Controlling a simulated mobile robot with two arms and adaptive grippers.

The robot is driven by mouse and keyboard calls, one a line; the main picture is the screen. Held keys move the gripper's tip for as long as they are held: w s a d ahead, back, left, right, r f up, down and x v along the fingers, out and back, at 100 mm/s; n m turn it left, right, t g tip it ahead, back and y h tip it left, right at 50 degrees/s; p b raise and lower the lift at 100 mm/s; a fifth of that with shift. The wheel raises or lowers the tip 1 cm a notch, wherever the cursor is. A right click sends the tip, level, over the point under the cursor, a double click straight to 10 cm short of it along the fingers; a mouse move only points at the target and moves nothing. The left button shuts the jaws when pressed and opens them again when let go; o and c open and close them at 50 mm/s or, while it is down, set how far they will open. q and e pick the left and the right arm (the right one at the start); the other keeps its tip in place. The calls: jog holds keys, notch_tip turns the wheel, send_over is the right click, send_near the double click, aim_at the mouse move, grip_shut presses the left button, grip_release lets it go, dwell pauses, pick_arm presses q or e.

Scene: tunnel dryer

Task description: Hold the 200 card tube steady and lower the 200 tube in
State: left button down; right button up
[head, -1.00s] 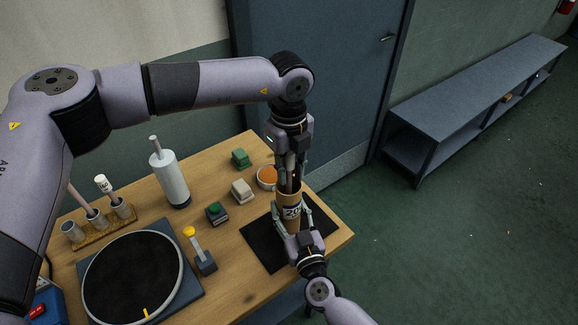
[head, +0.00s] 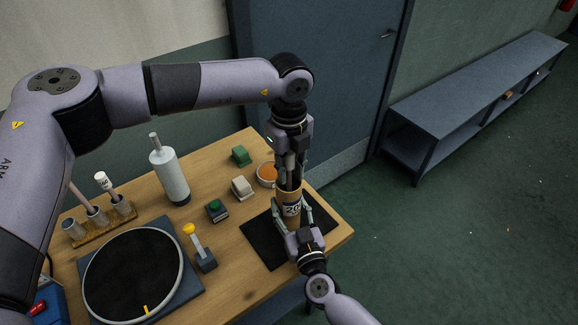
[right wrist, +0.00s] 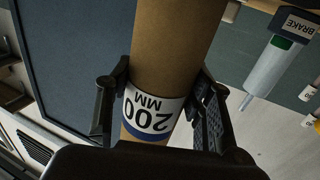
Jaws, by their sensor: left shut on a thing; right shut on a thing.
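The brown 200 card tube (head: 289,200) stands upright over the black mat (head: 262,240) at the table's right end. Its "200 MM" label shows in the right wrist view, where the tube (right wrist: 178,45) runs between my fingers. My right gripper (head: 292,212) is shut around the tube from the front, with one finger on each side; it also shows in the right wrist view (right wrist: 160,108). My left gripper (head: 290,172) points down just above the tube's mouth and is shut on a slim thing, mostly hidden by its fingers. How deep this reaches inside cannot be seen.
An orange-filled bowl (head: 267,174) stands close behind the tube. Green (head: 240,156) and pale (head: 242,188) blocks, a green-button box (head: 216,210), a yellow-knobbed lever (head: 201,250), a white cylinder (head: 170,176) and a round black turntable (head: 132,275) stand to the left.

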pick_arm(q)
jog(key=shift+f, duration=0.8)
jog(key=c, duration=1.3)
grip_release()
jog(key=shift+c, duration=0.2)
jog(key=shift+r, duration=3.55)
pick_arm(e)
jog(key=o, duration=1.2)
